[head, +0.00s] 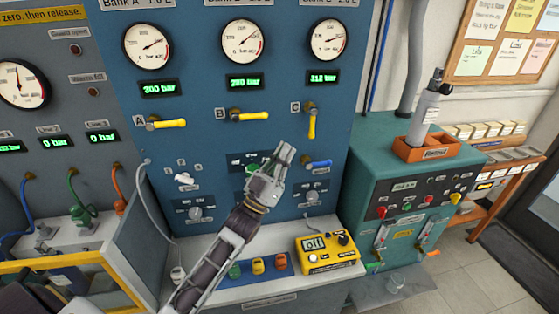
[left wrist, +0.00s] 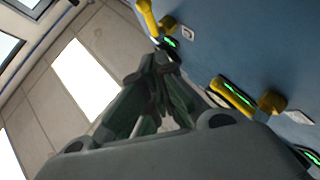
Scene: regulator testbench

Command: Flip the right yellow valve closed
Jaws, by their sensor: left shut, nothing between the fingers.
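The right yellow valve (head: 312,124), marked C, is on the blue panel with its handle pointing straight down. The middle yellow valve (head: 250,115), marked B, and the left yellow valve (head: 167,123), marked A, have their handles lying level. My left gripper (head: 286,152) is shut and empty, below and to the left of valve C and apart from it in the head view. Its shut fingers (left wrist: 158,66) also show in the left wrist view, beside two yellow handles (left wrist: 232,96); I cannot tell which valves these are. My right gripper is not in view.
A blue handle (head: 317,163) sits on the panel below valve C, right of my gripper. A yellow meter (head: 327,253) stands on the ledge below. A teal cabinet (head: 410,160) with an orange tray (head: 425,150) stands to the right. Gauges and green displays fill the panel above the valves.

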